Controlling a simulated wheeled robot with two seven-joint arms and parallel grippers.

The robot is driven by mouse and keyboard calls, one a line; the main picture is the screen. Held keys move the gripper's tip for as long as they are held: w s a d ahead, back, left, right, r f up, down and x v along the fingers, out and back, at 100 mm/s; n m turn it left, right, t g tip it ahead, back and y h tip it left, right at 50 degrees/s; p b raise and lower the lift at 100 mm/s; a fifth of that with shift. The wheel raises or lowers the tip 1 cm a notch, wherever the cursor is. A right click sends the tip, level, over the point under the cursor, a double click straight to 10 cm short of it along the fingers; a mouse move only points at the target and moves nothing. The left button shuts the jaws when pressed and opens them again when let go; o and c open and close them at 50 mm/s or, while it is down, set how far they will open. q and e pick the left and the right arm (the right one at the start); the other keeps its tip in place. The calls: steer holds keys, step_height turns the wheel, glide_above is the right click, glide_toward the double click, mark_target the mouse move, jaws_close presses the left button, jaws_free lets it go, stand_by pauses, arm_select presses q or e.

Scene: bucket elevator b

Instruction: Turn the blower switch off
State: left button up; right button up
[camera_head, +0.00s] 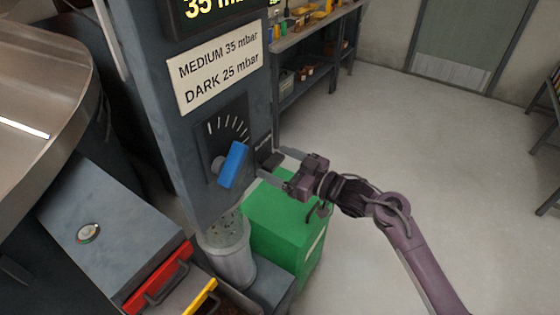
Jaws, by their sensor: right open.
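A grey column carries a dark dial plate with white tick marks and a blue knob (232,165), which is tilted. On the column's right side is a small dark switch (268,159), with a label above it that is too small to read surely; I take it for the blower switch. Its position cannot be told. My right gripper (271,163) comes in from the right, open, with its fingers on either side of the dark switch. Whether they touch it cannot be told. My left gripper is not in view.
A sign (219,70) reads "MEDIUM 35 mbar, DARK 25 mbar" below a display showing 35. A green box (283,222) stands below my right gripper. Red (158,282) and yellow handles are at lower left.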

steer(key=c, duration=1)
steer(key=shift+f+n+b, duration=0.25)
steer(key=shift+n+b, duration=0.95)
steer(key=shift+b, duration=0.15)
steer(key=shift+s+n+b, duration=0.15)
steer(key=shift+n+b, duration=7.75)
steer(key=shift+b, duration=0.75)
steer(key=o, duration=1)
